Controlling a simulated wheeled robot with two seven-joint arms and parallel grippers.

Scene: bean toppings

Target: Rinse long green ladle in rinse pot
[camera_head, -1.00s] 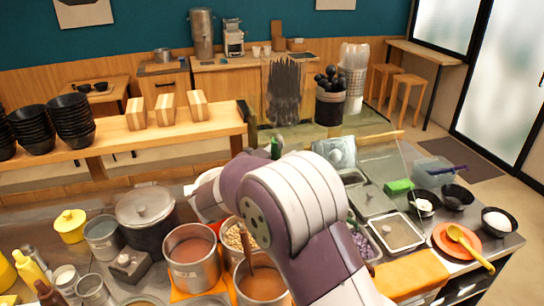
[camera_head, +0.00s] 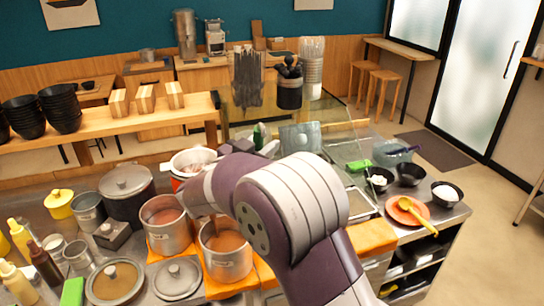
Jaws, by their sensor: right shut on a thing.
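My right arm reaches in from the bottom and covers much of the middle of the counter. Its gripper (camera_head: 262,147) is largely hidden behind the wrist. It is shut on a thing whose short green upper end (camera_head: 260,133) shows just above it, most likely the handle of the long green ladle. The ladle's bowl and lower shaft are hidden. I cannot tell for sure which vessel is the rinse pot. A white and red pot (camera_head: 189,164) stands left of the gripper, partly behind my arm. My left gripper is out of view.
A lidded dark pot (camera_head: 127,190) and sauce bottles (camera_head: 45,264) are on the left. An orange plate with a yellow spoon (camera_head: 404,213) and black bowls (camera_head: 410,175) are at the right.

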